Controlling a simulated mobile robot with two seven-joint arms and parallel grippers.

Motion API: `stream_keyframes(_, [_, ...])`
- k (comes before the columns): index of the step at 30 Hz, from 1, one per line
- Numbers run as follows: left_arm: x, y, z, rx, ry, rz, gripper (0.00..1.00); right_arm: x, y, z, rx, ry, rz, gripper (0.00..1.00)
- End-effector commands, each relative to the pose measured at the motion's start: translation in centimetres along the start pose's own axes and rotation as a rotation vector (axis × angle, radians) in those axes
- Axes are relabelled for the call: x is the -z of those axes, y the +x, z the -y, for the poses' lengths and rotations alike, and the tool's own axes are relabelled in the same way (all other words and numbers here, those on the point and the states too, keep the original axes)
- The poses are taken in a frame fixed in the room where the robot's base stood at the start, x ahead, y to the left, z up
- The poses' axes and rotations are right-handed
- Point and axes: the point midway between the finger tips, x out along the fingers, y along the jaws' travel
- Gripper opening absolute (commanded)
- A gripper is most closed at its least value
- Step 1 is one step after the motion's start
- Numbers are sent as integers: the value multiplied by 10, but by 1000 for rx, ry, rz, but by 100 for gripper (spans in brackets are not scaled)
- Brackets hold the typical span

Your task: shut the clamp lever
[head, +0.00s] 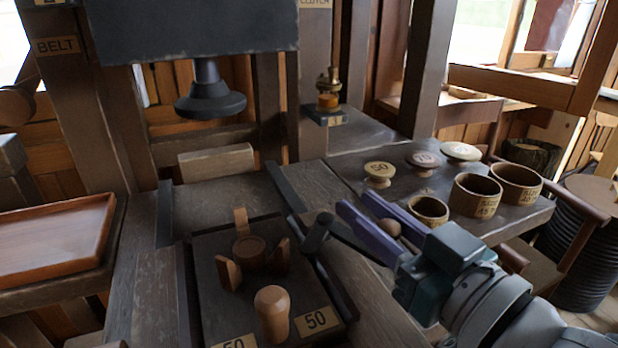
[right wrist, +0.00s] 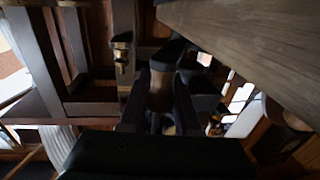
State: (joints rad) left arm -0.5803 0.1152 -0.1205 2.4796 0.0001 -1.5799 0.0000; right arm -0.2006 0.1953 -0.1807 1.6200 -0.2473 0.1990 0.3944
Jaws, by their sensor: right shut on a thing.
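The clamp lever (head: 350,240) is a dark arm that runs from a round pivot at the right edge of the dark fixture board (head: 215,310) out to the right. Its brown wooden knob (head: 388,229) lies between the purple fingers of my right gripper (head: 358,202). The right gripper is shut on this knob. In the right wrist view the brown knob (right wrist: 160,92) shows between the two dark fingers. The lever's far end is partly hidden by the fingers. My left gripper is in neither view.
The board bears wooden jaws (head: 229,273) around a disc and an upright wooden handle (head: 272,312). A black press head (head: 210,97) hangs above. Several wooden cups (head: 476,196) and knobs stand on the right bench. A reddish tray (head: 50,240) lies at left.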

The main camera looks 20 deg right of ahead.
Motion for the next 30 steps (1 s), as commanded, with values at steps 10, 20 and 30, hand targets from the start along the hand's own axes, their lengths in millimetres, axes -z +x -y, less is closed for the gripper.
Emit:
stream_keyframes(10, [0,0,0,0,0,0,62,1,0,0,1,0,-2,60])
stream_keyframes(20, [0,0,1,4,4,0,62,0,-4,0,1,1,0,62])
stream_keyframes(30, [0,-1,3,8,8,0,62,-1,-61,0,1,1,4,62])
